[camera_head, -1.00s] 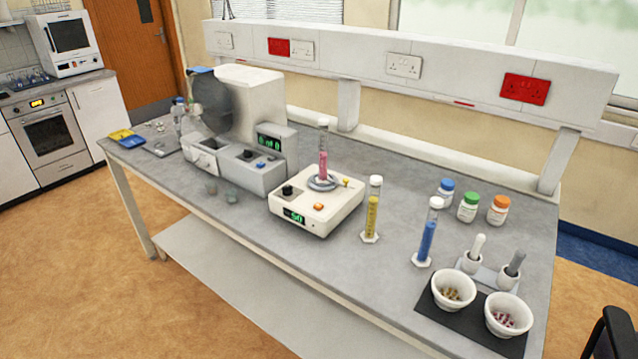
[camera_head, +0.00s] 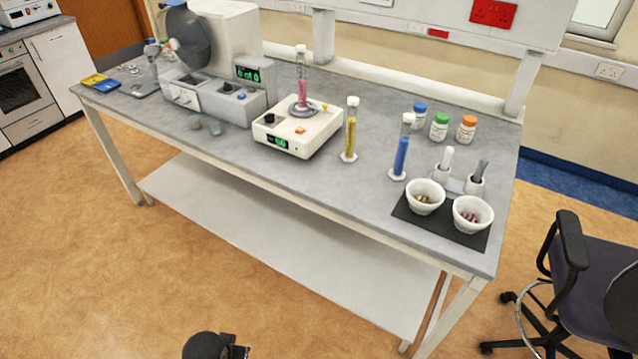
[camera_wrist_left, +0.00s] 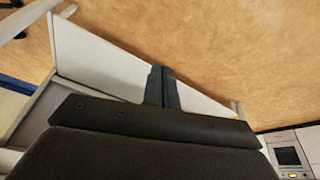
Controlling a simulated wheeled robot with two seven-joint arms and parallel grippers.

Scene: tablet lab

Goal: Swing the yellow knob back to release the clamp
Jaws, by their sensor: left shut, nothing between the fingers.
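The yellow knob (camera_head: 324,106) is small and sits on the right side of the white boxy device (camera_head: 282,147), beside the grey round clamp (camera_head: 299,109). A tube of pink liquid (camera_head: 302,88) with a white cap stands upright at the clamp. Finer clamp detail is too small to tell. My left gripper shows in the left wrist view (camera_wrist_left: 163,78), its two dark fingers together and empty, with floor and the white lower shelf behind them. It is away from the knob.
A yellow-filled cylinder (camera_head: 350,132) stands just right of the device, a blue-filled one (camera_head: 401,152) further right. A large grey-white machine (camera_head: 225,90) stands to its left. Bowls on a black mat (camera_head: 438,225) are at the right. A chair (camera_head: 590,280) stands right of the table.

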